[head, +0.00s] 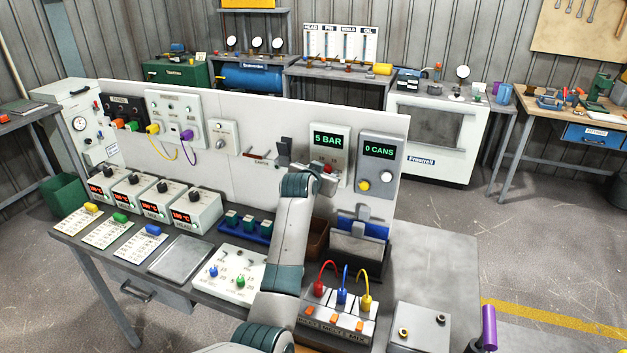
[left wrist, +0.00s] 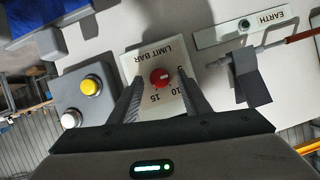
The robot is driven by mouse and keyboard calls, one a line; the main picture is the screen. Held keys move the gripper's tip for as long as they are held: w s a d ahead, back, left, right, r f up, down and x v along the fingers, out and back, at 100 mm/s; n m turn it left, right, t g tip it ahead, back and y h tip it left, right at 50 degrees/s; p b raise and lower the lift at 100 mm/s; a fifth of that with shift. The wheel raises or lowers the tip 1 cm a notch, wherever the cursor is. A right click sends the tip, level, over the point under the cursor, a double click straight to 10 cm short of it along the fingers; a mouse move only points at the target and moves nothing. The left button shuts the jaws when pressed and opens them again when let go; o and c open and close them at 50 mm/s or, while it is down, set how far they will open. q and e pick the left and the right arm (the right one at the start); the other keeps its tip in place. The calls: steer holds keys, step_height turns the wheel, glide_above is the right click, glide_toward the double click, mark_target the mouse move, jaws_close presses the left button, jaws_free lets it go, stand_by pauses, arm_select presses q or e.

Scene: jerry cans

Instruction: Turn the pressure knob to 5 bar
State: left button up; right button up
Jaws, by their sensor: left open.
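The red pressure knob (left wrist: 162,78) sits on a pale plate (left wrist: 150,58) lettered LIMIT BAR, with 5, 10 and 15 around it, upside down in the left wrist view. The knob's exact pointing is too small to tell. In the head view the display (head: 328,141) above it reads 5 BAR, and a bit of red knob (head: 328,168) shows. My left gripper (left wrist: 163,88) is open, its two fingers on either side of the knob with gaps visible. My right gripper is not in view.
A box reading 0 CANS (head: 378,152) with yellow and white buttons stands just right of the knob. Left of it are a grey block (left wrist: 250,88) and the EARTH strip (left wrist: 243,28). The bench below holds a switch box with coloured cables (head: 335,318).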

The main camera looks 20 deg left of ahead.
arm_select(q)
steer(key=b+v, duration=0.5)
steer(key=v, duration=1.2)
steer(key=shift+d+f, duration=0.1)
steer(key=shift+f, duration=0.05)
